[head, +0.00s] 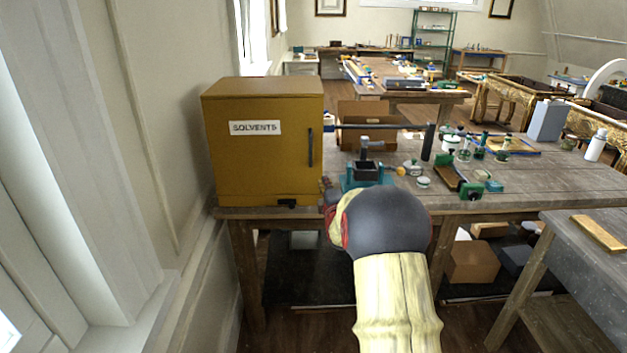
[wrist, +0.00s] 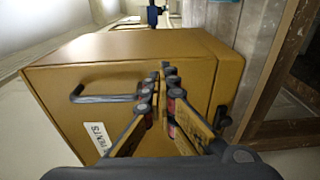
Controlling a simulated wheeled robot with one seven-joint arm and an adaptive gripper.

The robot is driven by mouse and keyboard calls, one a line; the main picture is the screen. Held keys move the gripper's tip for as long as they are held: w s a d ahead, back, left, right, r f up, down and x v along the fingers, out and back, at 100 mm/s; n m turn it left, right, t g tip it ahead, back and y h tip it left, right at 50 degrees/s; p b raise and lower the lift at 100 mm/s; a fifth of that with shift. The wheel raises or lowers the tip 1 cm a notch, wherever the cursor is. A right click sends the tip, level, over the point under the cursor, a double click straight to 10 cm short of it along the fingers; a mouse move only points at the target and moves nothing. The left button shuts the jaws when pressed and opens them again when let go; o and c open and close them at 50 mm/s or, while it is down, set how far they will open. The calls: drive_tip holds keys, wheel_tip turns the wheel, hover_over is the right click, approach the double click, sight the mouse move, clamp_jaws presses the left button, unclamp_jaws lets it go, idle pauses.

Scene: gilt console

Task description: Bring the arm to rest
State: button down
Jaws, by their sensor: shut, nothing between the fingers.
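My gripper (wrist: 167,72) shows in the wrist view with its fingertips together and nothing between them. It is in front of the mustard-yellow solvents cabinet (head: 262,165), which also fills much of the wrist view (wrist: 60,65). Whether the fingers touch the cabinet is hard to tell. The cabinet door looks shut, with a dark handle (head: 310,147) at its right side. In the head view my arm reaches toward the bench in front of the cabinet's right side, and its wrist hides most of the gripper.
The cabinet stands at the left end of a wooden workbench (head: 560,178). A teal-based device (head: 366,172), jars, a brown box (head: 365,125) and a white bottle (head: 596,145) crowd the bench. A wall lies close on the left. A grey table (head: 590,250) stands at right.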

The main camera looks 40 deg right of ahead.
drive_tip(key=s+d, duration=0.2)
drive_tip(key=s, duration=0.1)
drive_tip(key=shift+f+p, duration=0.15)
drive_tip(key=shift+p, duration=0.15)
